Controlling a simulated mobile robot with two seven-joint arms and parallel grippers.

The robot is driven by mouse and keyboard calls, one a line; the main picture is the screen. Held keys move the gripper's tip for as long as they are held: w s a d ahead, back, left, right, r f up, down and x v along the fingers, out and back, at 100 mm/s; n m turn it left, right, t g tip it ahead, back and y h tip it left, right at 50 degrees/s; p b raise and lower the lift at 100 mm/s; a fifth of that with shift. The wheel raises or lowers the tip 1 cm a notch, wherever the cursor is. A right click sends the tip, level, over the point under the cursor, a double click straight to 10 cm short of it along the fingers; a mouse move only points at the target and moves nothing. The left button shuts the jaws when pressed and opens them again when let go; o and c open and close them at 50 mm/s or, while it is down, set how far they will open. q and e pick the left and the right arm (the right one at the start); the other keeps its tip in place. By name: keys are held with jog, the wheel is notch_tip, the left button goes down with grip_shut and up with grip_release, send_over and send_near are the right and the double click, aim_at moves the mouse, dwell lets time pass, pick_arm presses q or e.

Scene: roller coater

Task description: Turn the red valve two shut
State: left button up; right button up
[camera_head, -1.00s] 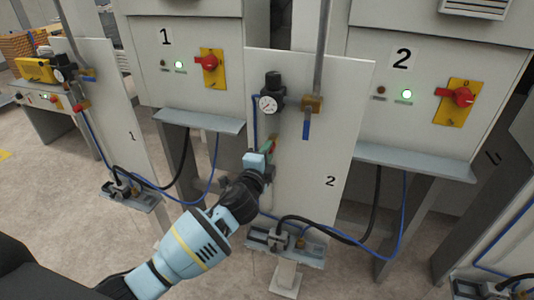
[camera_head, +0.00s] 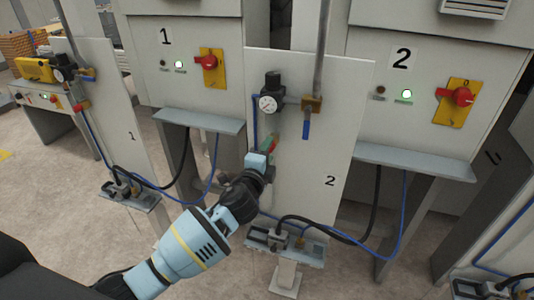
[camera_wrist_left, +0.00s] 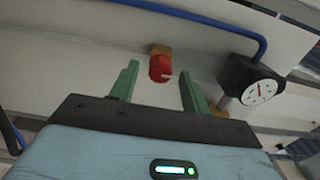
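The panel marked 2 (camera_head: 345,120) stands in the middle of the head view. The red valve (camera_wrist_left: 161,68) shows in the left wrist view as a red knob on a brass-coloured fitting. My left gripper (camera_wrist_left: 160,88) is open, with one green finger on each side of the valve and a visible gap to both. In the head view my left gripper (camera_head: 271,144) is at the panel below the gauge, and it largely hides the valve. I cannot tell how deep the valve sits between the fingers. My right gripper is not in view.
A round gauge (camera_head: 268,104) sits just above the gripper; it also shows in the wrist view (camera_wrist_left: 259,91). A blue-handled lever (camera_head: 306,129) hangs to the right. Blue and black hoses loop below. Cabinets with red switches (camera_head: 462,97) stand behind.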

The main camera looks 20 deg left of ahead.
pick_arm(q)
jog(key=s, duration=0.8)
jog(key=shift+a, duration=0.15)
dwell(0.5)
jog(key=s+f+n+g+h, duration=0.1)
jog(key=s+f+n+g, duration=0.1)
jog(key=s+f+n, duration=0.5)
jog(key=s+f+g, duration=0.3)
jog(key=s+f, duration=0.3)
jog(key=f, duration=0.5)
jog(key=s+a+f+n+g, duration=0.1)
jog(key=s+f+n, duration=0.3)
jog(key=s, duration=0.6)
jog(key=s+a+f+n+g, duration=0.1)
jog(key=s+f+n+g, duration=0.1)
jog(key=s+f+n, duration=0.3)
jog(key=s+f, duration=0.2)
jog(key=s, duration=0.2)
jog(key=shift+s+f, duration=0.3)
jog(key=shift+s, duration=0.05)
